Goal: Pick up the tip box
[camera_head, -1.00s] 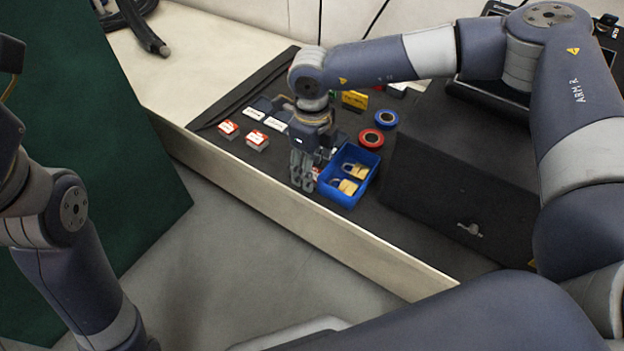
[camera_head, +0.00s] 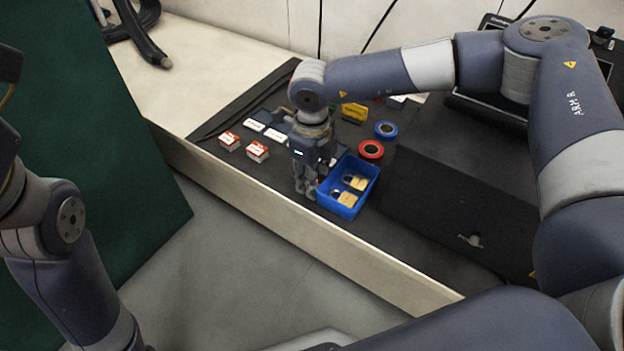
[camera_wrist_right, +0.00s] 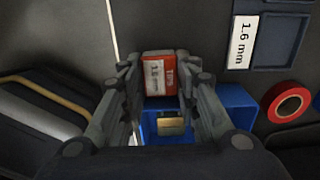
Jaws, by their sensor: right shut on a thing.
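My right gripper (camera_head: 305,190) points down beside the left wall of the blue bin. In the right wrist view its fingers (camera_wrist_right: 158,75) are closed on the sides of a small red and white tip box (camera_wrist_right: 159,73) with a printed label. In the head view the fingers largely hide this box. Whether its underside touches the mat is not clear. Two similar red and white boxes (camera_head: 229,141) (camera_head: 257,151) stand on the mat to the left. My left gripper is out of the picture; only its arm shows at the left.
The blue bin (camera_head: 336,207) holds brass padlocks, right next to my right gripper. Red tape (camera_head: 371,149) and blue tape (camera_head: 386,129) rolls lie behind it. Labelled dark holders (camera_head: 268,120) and a yellow item (camera_head: 354,112) are farther back. A pale ledge (camera_head: 270,206) borders the front.

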